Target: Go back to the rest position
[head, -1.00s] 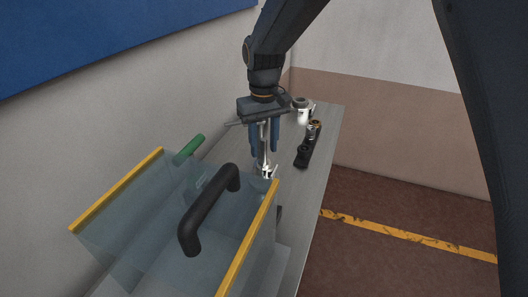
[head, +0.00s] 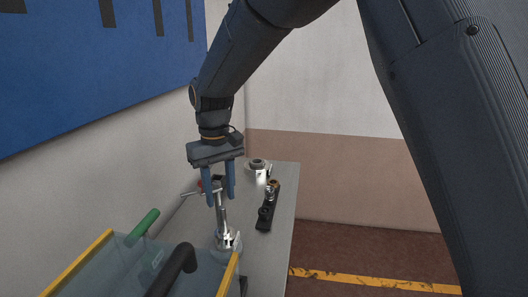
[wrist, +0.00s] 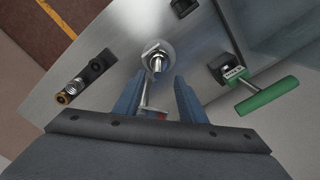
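My gripper (head: 219,186) is above the grey bench, its two blue fingers pointing down and spread apart. It is open, with nothing clamped between the fingers. A slim upright metal post (head: 222,213) with a side lever near its top stands just below and partly between the fingertips in the head view. The wrist view shows its round metal base (wrist: 157,51) just beyond the fingertips, and the rod running back between the fingers (wrist: 159,97). A small red part shows near the post's top, partly hidden by the fingers.
A clear guard with yellow edges (head: 77,265) and a black handle (head: 172,270) stands in front, beside a green handle (head: 145,223). A black strip with fittings (head: 265,217) and a metal cylinder (head: 259,170) sit behind on the bench (head: 285,195). A wall is at left.

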